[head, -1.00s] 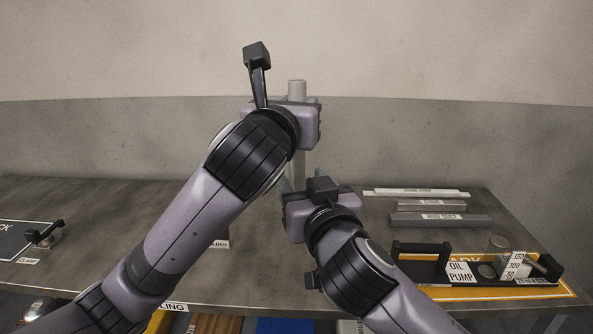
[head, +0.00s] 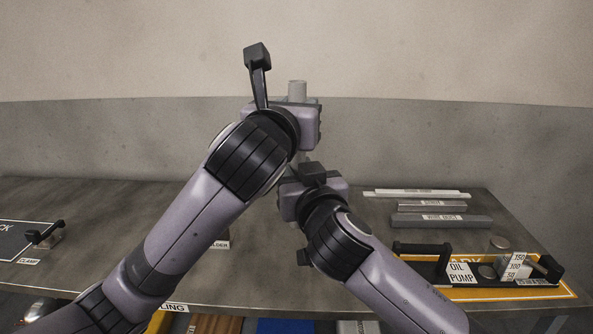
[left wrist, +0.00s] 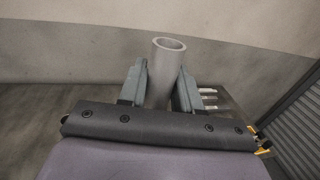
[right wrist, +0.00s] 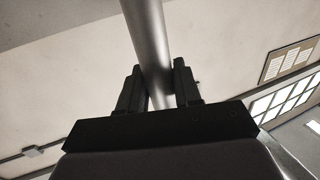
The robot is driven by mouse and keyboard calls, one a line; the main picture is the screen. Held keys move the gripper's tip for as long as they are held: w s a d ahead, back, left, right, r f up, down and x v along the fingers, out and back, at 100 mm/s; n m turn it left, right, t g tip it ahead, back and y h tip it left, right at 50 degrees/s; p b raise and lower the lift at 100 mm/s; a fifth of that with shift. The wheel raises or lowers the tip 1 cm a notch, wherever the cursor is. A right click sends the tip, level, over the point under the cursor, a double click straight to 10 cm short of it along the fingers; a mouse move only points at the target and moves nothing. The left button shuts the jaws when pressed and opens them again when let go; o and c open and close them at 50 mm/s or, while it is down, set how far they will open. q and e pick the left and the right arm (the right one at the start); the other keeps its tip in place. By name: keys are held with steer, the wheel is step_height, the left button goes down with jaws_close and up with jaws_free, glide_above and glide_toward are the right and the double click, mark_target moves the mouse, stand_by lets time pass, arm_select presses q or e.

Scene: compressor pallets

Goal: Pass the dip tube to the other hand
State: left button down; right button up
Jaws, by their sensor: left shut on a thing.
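The dip tube is a plain grey pipe, and its upper end (head: 297,90) shows above my left gripper (left wrist: 160,88) in the head view. In the left wrist view the open top of the dip tube (left wrist: 168,52) stands between the two fingers, which are shut on it. My right gripper (right wrist: 160,88) is lower on the tube. In the right wrist view the dip tube (right wrist: 147,35) passes between its fingers, slightly slanted to them. I cannot tell whether these fingers press on it. In the head view my arms hide most of the tube.
The grey workbench (head: 120,205) lies below. At right are several grey bars (head: 440,220) and an oil pump tray (head: 440,290) with a black handle. A clamp (head: 45,235) sits at far left. A plain wall stands behind.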

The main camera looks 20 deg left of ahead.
arm_select(q)
steer(key=c, duration=0.7)
jaws_free()
